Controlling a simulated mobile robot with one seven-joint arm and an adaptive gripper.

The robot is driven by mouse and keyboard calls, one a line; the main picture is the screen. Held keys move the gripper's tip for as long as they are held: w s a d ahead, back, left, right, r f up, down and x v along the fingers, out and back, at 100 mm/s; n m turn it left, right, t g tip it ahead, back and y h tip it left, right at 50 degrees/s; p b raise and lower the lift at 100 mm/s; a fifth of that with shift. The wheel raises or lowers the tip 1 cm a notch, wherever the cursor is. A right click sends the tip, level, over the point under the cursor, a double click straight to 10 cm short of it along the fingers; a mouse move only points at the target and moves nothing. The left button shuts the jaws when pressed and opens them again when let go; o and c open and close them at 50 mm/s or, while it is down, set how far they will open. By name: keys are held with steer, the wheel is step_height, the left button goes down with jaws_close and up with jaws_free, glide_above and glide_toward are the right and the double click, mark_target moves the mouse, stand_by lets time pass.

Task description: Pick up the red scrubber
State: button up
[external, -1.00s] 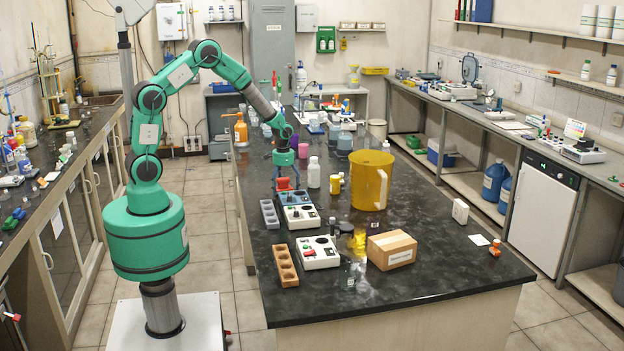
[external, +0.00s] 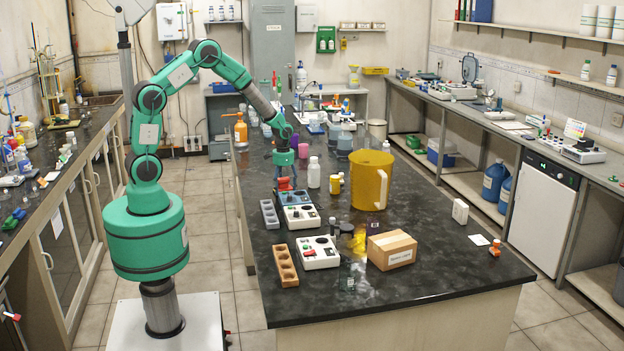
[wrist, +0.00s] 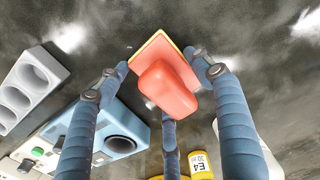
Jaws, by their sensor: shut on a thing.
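The red scrubber (wrist: 168,88) shows in the wrist view between my gripper's blue fingers (wrist: 165,85). It has a rounded red grip on a flat red plate with a thin yellow edge. My gripper is shut on it. In the external view the scrubber (external: 284,183) is a small red patch under my gripper (external: 285,178), just behind the blue-and-white device. Whether its underside touches the bench cannot be told.
A blue-topped device (external: 299,214) and a grey holed block (external: 269,214) sit close in front. A white bottle (external: 314,172), a yellow jar (external: 335,184) and a large amber jug (external: 371,180) stand to the right.

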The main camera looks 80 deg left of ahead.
mark_target(282, 179)
steer(key=shift+r, duration=0.1)
steer(key=shift+r, duration=0.55)
steer(key=shift+s+d+r+p, duration=0.1)
steer(key=shift+s+r+p, duration=0.2)
steer(key=shift+r, duration=0.3)
steer(key=shift+s+d+r+p, duration=0.15)
steer(key=shift+r+p, duration=0.1)
steer(key=shift+r, duration=0.35)
steer(key=s+d, duration=0.1)
steer(key=s, duration=0.3)
steer(key=s+d+r+p, duration=0.1)
steer(key=s+d, duration=0.1)
steer(key=s, duration=0.3)
steer(key=s+d+p, duration=0.1)
steer(key=s, duration=0.4)
steer(key=shift+s+d+r, duration=0.15)
steer(key=shift+d, duration=0.25)
